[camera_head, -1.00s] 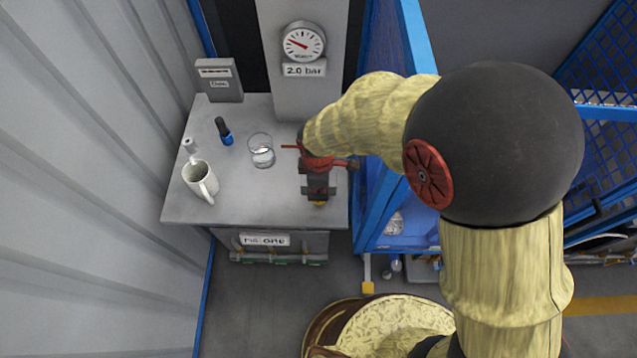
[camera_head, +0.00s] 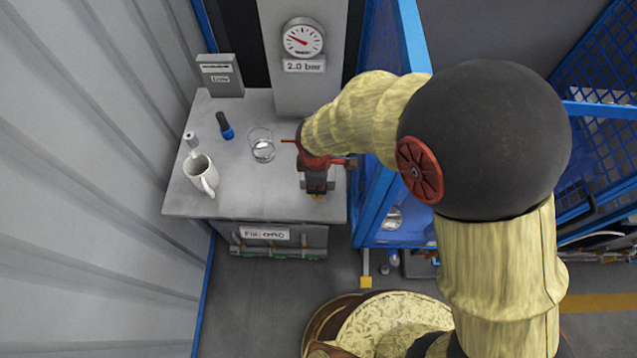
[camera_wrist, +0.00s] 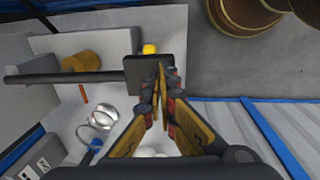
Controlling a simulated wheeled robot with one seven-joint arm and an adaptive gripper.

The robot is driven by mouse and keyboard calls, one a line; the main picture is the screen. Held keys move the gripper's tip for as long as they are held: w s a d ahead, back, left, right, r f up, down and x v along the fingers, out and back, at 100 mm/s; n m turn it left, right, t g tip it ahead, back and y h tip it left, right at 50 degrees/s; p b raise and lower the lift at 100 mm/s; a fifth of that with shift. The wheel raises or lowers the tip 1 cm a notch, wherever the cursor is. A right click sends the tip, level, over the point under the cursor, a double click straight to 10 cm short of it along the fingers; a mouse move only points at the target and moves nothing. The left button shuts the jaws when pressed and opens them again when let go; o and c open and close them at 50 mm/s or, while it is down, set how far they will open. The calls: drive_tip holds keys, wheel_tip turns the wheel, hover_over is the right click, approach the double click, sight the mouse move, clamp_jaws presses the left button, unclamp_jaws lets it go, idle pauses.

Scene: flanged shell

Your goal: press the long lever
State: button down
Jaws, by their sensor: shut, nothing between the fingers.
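A long black lever (camera_wrist: 75,77) crosses the left of the wrist view and ends in a dark square plate (camera_wrist: 141,74). My gripper (camera_wrist: 161,68) is shut with nothing between its fingers. Its tips overlap the right part of the plate in the wrist view; whether they touch it I cannot tell. In the head view my gripper (camera_head: 317,186) is over the front right of the grey bench, and my arm hides most of the lever there. A small yellow piece (camera_wrist: 150,48) shows beside the plate.
The grey bench (camera_head: 235,195) also holds a white mug (camera_head: 201,175), a glass (camera_head: 262,148) and a blue-and-black item (camera_head: 224,126). A gauge (camera_head: 303,38) reads above a "2.0 bar" label. A blue mesh cage (camera_head: 412,40) stands close on the right, a corrugated wall (camera_head: 80,180) on the left.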

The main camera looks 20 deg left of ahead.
wheel_tip(320, 180, up, 11)
drive_tip(key=s, duration=0.1)
drive_tip(key=shift+s+d+p, duration=0.2)
drive_tip(key=shift+p, duration=0.1)
idle(0.5)
drive_tip(key=s+d+r+m+t+b, duration=0.1)
drive_tip(key=s+d+r+m+b, duration=0.1)
drive_tip(key=d+m, duration=0.5)
drive_tip(key=s+d+r+m+t+b, duration=0.1)
drive_tip(key=s+d+r+m+b, duration=0.2)
drive_tip(key=d+m, duration=0.4)
drive_tip(key=s+d+r+m+t+b, duration=0.2)
drive_tip(key=d+r+m+b, duration=0.2)
drive_tip(key=d, duration=1.5)
wheel_tip(320, 180, up, 2)
drive_tip(key=m, duration=0.3)
drive_tip(key=shift+s+d+r+b, duration=0.15)
drive_tip(key=shift+s+d+b, duration=0.1)
drive_tip(key=shift+s+b, duration=0.15)
